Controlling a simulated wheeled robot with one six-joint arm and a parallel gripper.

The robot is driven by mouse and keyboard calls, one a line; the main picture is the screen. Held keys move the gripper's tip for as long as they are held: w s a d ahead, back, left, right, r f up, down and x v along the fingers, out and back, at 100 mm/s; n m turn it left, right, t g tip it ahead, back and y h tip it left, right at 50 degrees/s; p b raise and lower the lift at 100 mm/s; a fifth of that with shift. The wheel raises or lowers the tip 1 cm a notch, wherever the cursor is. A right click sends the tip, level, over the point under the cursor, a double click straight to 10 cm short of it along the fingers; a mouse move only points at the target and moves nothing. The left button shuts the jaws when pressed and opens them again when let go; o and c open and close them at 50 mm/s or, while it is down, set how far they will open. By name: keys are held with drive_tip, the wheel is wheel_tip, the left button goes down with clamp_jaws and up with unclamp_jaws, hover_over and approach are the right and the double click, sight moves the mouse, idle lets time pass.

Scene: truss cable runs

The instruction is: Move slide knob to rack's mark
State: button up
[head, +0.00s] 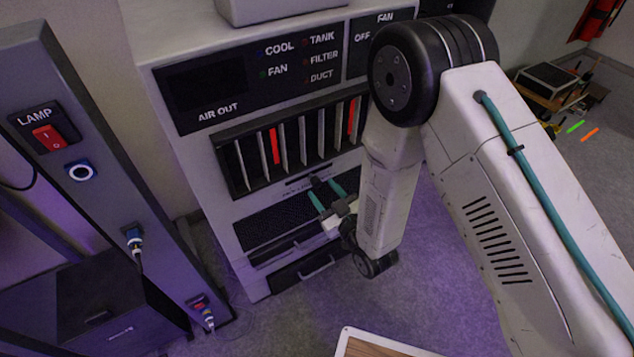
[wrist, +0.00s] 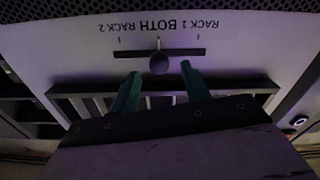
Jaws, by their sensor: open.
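The slide knob (wrist: 159,62) is a dark round knob on a dark slot (wrist: 188,52) in a pale panel. The wrist view shows the panel upside down, with the labels RACK 1 (wrist: 205,23) at right, BOTH (wrist: 159,24) in the middle and RACK 2 (wrist: 115,28) at left. The knob is at the middle tick, by BOTH. My gripper (wrist: 160,69) is open, its two teal fingers pointing at the panel on either side of the knob, with gaps on both sides. In the head view my gripper (head: 323,190) is at the cabinet front, below the slot.
Above the slot is a rack (head: 300,145) of upright cards, some red-edged. Below it are a dark mesh panel (head: 270,225) and a drawer handle (head: 318,267). A grey post with a LAMP switch (head: 48,136) stands at left. Purple-lit floor is open at right.

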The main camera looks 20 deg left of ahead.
sight(319, 185)
drive_tip(key=shift+x, duration=2.15)
